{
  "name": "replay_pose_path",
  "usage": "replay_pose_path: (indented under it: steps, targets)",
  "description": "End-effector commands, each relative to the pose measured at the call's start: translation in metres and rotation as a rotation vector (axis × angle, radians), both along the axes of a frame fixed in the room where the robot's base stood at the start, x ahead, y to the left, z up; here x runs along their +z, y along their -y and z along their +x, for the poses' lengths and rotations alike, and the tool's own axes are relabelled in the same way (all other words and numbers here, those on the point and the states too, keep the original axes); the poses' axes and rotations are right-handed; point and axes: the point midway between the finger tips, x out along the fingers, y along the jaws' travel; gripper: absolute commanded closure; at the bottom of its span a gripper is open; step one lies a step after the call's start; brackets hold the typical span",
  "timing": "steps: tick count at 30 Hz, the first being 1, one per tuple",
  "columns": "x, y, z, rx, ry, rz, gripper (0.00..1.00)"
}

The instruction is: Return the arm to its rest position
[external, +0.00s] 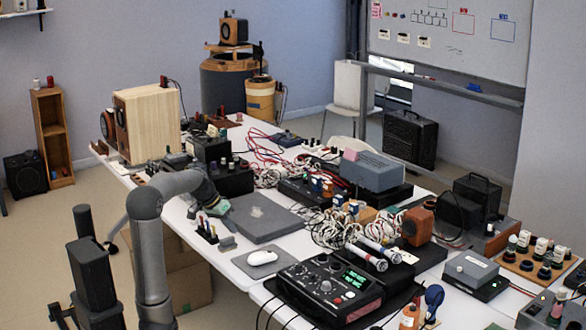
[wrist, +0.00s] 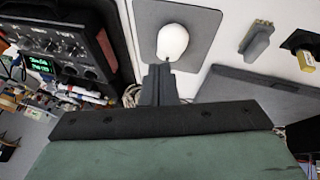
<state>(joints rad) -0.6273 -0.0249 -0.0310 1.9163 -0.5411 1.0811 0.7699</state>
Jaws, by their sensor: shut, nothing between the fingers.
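My grey arm rises at the left side of the white table and bends over its edge in the external view. My gripper (external: 216,206) is over the left part of the table, near a flat dark grey slab (external: 272,224). In the wrist view my gripper (wrist: 159,75) shows two dark fingers closed together with nothing between them. The fingers overlap the lower edge of the white mouse (wrist: 172,42) in that picture; I cannot tell the height gap. The mouse (external: 262,258) lies on a grey pad (external: 246,270).
A mixer with a green display (external: 330,288) stands at the table's front. A wooden speaker (external: 148,122) stands at the far left end. Tangled cables (external: 345,228) and several devices crowd the middle and right. A small stand of pens (external: 206,230) is close to my gripper.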

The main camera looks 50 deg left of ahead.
Motion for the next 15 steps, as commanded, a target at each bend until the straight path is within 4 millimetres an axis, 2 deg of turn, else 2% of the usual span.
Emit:
replay_pose_path:
  steps: [1, 3, 6, 9, 12, 15]
  targets:
    - [0.029, 0.034, -0.016, -0.016, -0.069, 0.01, 1.0]
    - [0.035, 0.069, -0.042, -0.015, -0.16, 0.035, 1.0]
    - [0.044, 0.107, -0.083, -0.014, -0.269, 0.094, 1.0]
    - [0.05, 0.131, -0.123, -0.014, -0.345, 0.162, 1.0]
    - [0.053, 0.144, -0.155, -0.013, -0.389, 0.222, 1.0]
    - [0.052, 0.149, -0.175, -0.011, -0.408, 0.263, 1.0]
